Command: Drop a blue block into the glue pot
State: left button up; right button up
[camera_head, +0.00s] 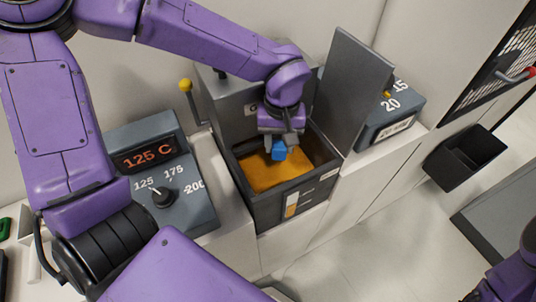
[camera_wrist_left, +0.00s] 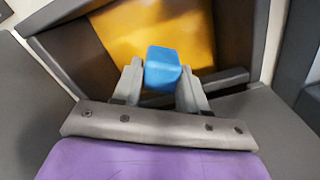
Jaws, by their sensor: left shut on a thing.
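The glue pot (camera_head: 268,215) is a dark open box with amber glue (camera_head: 262,177) inside. Its lid (camera_head: 352,85) stands raised at the right side. My left gripper (camera_head: 279,147) is over the pot's opening, shut on a blue block (camera_head: 279,154). In the left wrist view the blue block (camera_wrist_left: 163,67) sits between the two fingertips, with the amber glue (camera_wrist_left: 130,35) behind it. The block looks above the glue; the exact height is hard to tell. Only a purple part of my right arm shows at the lower right, and its gripper is not seen.
A control box (camera_head: 162,185) with a dial and a "125 C" display stands left of the pot. A yellow-knobbed lever (camera_head: 186,86) is behind it. A box with a dial (camera_head: 388,118) is right of the lid. A black bin (camera_head: 463,158) hangs farther right.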

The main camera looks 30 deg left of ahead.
pick_arm(q)
jog(key=shift+s+a+r, duration=0.1)
jog(key=shift+s+r, duration=0.15)
jog(key=shift+s, duration=0.1)
jog(key=o, duration=1.1)
jog(key=shift+s+r, duration=0.2)
jog(key=shift+s, duration=0.3)
jog(key=shift+o, duration=0.2)
jog(key=shift+w+f, duration=0.2)
jog(key=shift+w, duration=0.25)
notch_tip(320, 180, up, 11)
jog(key=shift+f, duration=0.2)
jog(key=shift+f, duration=0.1)
